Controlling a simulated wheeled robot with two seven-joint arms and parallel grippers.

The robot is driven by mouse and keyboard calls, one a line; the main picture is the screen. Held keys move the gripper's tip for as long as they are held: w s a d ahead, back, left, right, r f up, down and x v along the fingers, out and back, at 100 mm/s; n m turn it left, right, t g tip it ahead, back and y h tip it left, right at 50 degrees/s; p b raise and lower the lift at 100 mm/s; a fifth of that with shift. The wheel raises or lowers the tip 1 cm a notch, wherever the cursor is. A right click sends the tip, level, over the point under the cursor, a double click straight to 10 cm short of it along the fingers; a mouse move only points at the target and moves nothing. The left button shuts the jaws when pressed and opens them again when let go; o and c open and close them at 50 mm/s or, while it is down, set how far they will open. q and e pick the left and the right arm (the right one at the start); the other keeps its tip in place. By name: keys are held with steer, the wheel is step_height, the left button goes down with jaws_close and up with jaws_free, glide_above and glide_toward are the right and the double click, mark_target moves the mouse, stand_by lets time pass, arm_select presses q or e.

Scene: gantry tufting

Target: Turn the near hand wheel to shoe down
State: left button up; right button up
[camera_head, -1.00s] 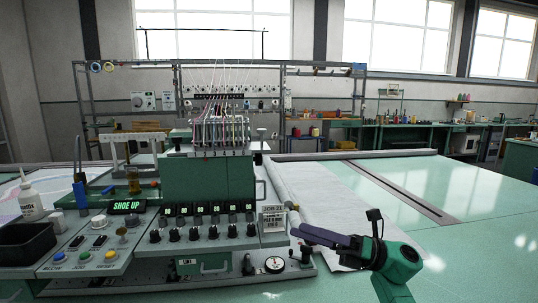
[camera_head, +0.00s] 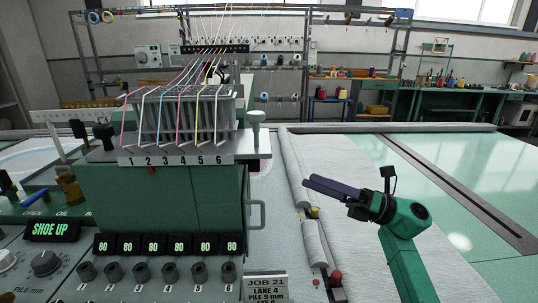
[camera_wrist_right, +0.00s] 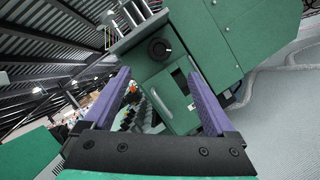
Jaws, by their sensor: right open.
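The green tufting head (camera_head: 165,205) stands at left centre, and its sign (camera_head: 52,230) reads SHOE UP. A round black knob (camera_wrist_right: 158,47) shows on the green machine in the right wrist view, ahead of the fingers and apart from them. I cannot tell whether it is the near hand wheel. A pale capped post (camera_head: 256,128) rises at the head's right side. My right gripper (camera_head: 308,186) is right of the head, over the pale cloth, its purple fingers pointing left. In the wrist view the gripper (camera_wrist_right: 157,76) is open and empty. My left gripper is out of view.
A row of black dials (camera_head: 160,271) and a job card (camera_head: 264,286) sit along the near panel. A handle (camera_head: 257,214) sticks out at the head's right. Rolled pale cloth (camera_head: 314,243) lies under my right gripper. The green table (camera_head: 465,185) is clear at right.

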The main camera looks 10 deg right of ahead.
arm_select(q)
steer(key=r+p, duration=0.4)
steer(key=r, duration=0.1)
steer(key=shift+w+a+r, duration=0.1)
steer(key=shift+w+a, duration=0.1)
arm_select(e)
steer(key=x, duration=1.2)
